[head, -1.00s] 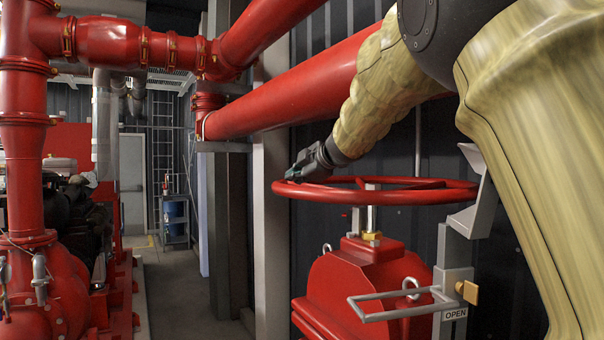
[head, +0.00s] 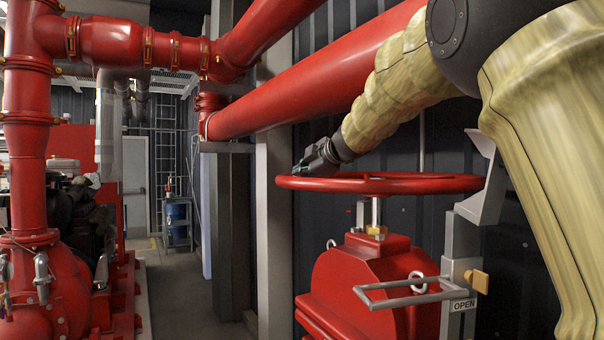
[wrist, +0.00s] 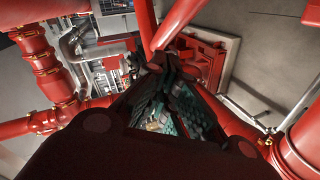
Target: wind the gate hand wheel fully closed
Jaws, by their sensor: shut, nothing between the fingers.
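The red gate hand wheel (head: 400,185) lies flat on its upright stem (head: 375,212), above the red valve body (head: 365,275). My gripper (head: 302,170) is at the left part of the rim in the head view, low over it or against it; I cannot tell whether it touches. In the wrist view the fingers of my gripper (wrist: 160,65) come together at the tips with nothing between them. A red bar, apparently part of the wheel (wrist: 145,25), runs just beyond the tips there. A small plate (head: 463,305) beside the valve reads OPEN.
A grey bracket (head: 485,185) stands close at the wheel's right side. A thick red pipe (head: 310,90) runs behind and above the wheel. Clear floor (head: 185,290) lies to the left.

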